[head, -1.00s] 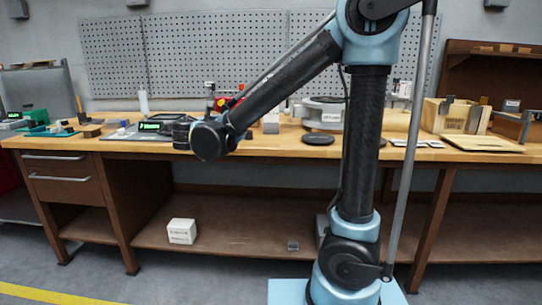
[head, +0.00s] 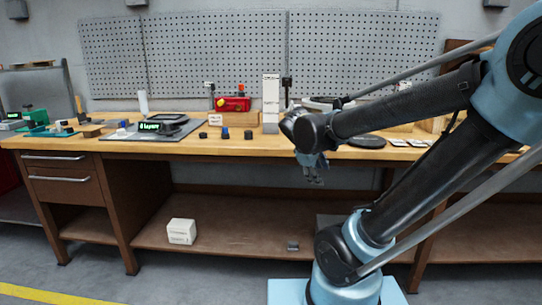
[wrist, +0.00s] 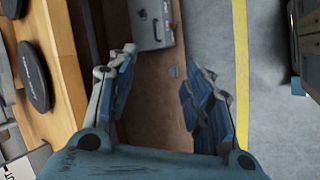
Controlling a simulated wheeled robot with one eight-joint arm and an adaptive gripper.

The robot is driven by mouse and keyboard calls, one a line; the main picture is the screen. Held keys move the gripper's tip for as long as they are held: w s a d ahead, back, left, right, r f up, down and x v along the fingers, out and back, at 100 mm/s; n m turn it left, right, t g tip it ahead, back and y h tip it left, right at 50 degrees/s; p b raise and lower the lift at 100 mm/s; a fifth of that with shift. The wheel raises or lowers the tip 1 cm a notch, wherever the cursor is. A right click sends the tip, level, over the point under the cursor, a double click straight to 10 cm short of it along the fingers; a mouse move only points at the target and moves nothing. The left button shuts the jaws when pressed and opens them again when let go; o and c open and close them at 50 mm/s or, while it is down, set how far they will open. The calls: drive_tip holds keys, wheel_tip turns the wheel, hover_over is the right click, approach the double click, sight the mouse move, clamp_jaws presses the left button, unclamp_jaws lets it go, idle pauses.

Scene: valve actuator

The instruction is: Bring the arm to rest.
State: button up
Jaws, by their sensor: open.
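My gripper (head: 314,174) hangs in front of the workbench's front edge in the head view, fingers pointing down, below the level of the bench top. In the wrist view my gripper (wrist: 158,95) shows both blue-grey fingers spread wide, with nothing between them. Behind and below the fingers lie the bench's lower shelf and the grey floor. My arm reaches from the lower right of the head view, leaning right and bending back left to the wrist.
The wooden workbench (head: 240,147) carries a scale (head: 160,125), a red box (head: 234,104), a white tower (head: 271,100) and black discs. A white box (head: 181,231) stands on the lower shelf. The floor in front of the bench is clear, with a yellow line (head: 55,294).

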drive_tip(key=s+d+f+m+g+y, duration=0.1)
drive_tip(key=s+f+m+y, duration=0.1)
drive_tip(key=s+f+m, duration=0.3)
drive_tip(key=s+d+f+m+g+y, duration=0.1)
drive_tip(key=s+f+m, duration=0.4)
drive_tip(key=s, duration=0.5)
drive_tip(key=shift+s+d+m+g+y, duration=0.25)
drive_tip(key=shift+m+g+y, duration=0.4)
drive_tip(key=shift+y, duration=0.25)
drive_tip(key=shift+f, duration=0.1)
drive_tip(key=shift+w+f, duration=0.2)
drive_tip(key=shift+w, duration=0.25)
